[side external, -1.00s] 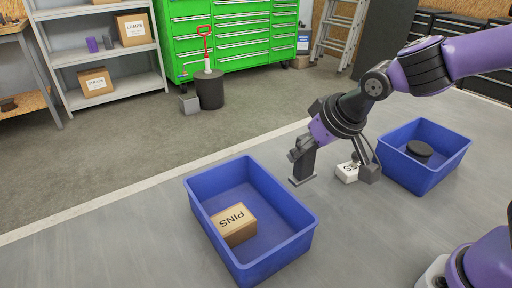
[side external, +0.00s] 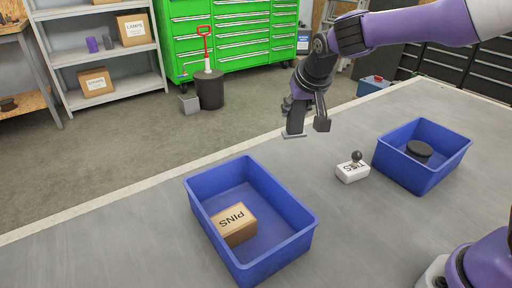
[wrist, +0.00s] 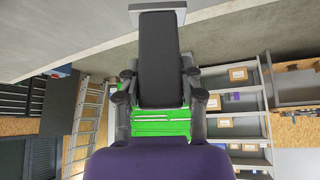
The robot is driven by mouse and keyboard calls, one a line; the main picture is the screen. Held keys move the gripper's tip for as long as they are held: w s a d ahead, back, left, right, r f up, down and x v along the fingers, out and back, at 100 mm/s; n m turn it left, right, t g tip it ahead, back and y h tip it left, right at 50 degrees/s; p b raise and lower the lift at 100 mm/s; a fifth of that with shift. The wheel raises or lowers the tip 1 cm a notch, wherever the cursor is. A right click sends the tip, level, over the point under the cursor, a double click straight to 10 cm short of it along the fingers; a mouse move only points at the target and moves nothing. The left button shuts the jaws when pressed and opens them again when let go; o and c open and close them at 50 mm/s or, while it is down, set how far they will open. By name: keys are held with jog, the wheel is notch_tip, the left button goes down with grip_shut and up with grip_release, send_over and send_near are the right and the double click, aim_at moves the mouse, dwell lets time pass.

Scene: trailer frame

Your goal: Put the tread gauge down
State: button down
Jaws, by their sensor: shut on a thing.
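The tread gauge (side external: 295,121) is a dark grey upright block with a light flat plate at its lower end. My gripper (side external: 297,104) is shut on its upper part, and the plate hangs below the fingers. In the wrist view, the gauge (wrist: 160,55) sits between both fingers of my gripper (wrist: 161,95), its light plate pointing to the top of the picture. In the side view it appears clear of the bench, near the pale far edge; its exact height is hard to tell.
A blue bin (side external: 190,195) holds a PINS box (side external: 234,224). Another blue bin (side external: 425,179) holds a black disc (side external: 419,149). A small white box (side external: 351,174) with a dark knob stands between them. Bare bench (side external: 335,215) lies around these.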

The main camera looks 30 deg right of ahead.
jog(key=shift+w+d+f, duration=0.55)
jog(key=shift+d+f, duration=0.95)
jog(key=shift+f, duration=0.1)
jog(key=shift+w+d+f, duration=0.5)
jog(key=shift+d+f, duration=1)
jog(key=shift+f, duration=0.15)
jog(key=shift+w+d+f, duration=0.55)
jog(key=shift+d+f, duration=0.95)
jog(key=shift+f, duration=0.1)
jog(key=shift+f, duration=0.2)
jog(key=shift+c, duration=2.3)
grip_release()
